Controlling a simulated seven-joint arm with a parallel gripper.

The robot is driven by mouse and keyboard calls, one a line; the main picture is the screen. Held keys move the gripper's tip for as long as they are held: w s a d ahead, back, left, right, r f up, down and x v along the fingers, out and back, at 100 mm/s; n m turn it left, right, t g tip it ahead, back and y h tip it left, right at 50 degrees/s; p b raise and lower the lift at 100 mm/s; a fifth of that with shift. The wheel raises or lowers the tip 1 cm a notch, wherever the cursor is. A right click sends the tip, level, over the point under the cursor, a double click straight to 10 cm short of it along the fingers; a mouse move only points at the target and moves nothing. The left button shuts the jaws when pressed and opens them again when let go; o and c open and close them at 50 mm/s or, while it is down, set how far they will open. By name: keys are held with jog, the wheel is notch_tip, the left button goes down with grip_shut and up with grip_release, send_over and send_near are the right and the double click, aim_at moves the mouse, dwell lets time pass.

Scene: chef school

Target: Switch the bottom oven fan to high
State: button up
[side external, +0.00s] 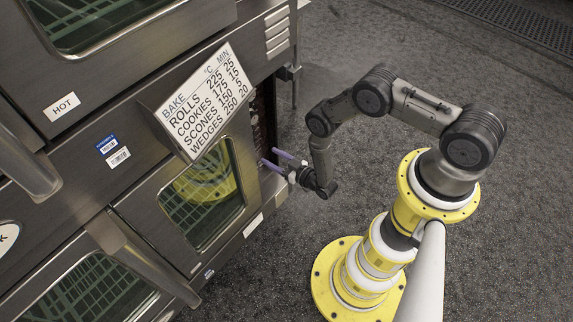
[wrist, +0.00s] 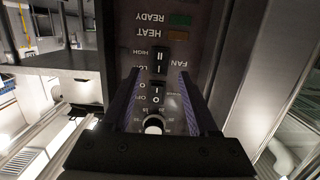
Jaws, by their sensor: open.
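The oven control panel (wrist: 205,35) appears upside down in the wrist view. The black fan switch (wrist: 160,58) has the marks II and I, with HIGH and LOW lettering beside it. Which side is pressed in, I cannot tell. My gripper (wrist: 159,76) is open, its two purple-lined fingers on either side of the panel's switch column in this view. In the side external view my gripper (side external: 276,158) points at the lower oven's right edge, and the panel is mostly hidden there. Contact with the switch cannot be made out.
A second black switch (wrist: 157,93) marked I and O sits beside the fan switch, with a dial (wrist: 153,124) beyond it. A HEAT light and a READY light (wrist: 180,19) are on the panel. A baking chart (side external: 207,100) sticks out near the lower oven door (side external: 155,205).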

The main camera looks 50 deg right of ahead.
jog(key=s+r, duration=0.1)
jog(key=s, duration=0.6)
jog(key=shift+w, duration=0.15)
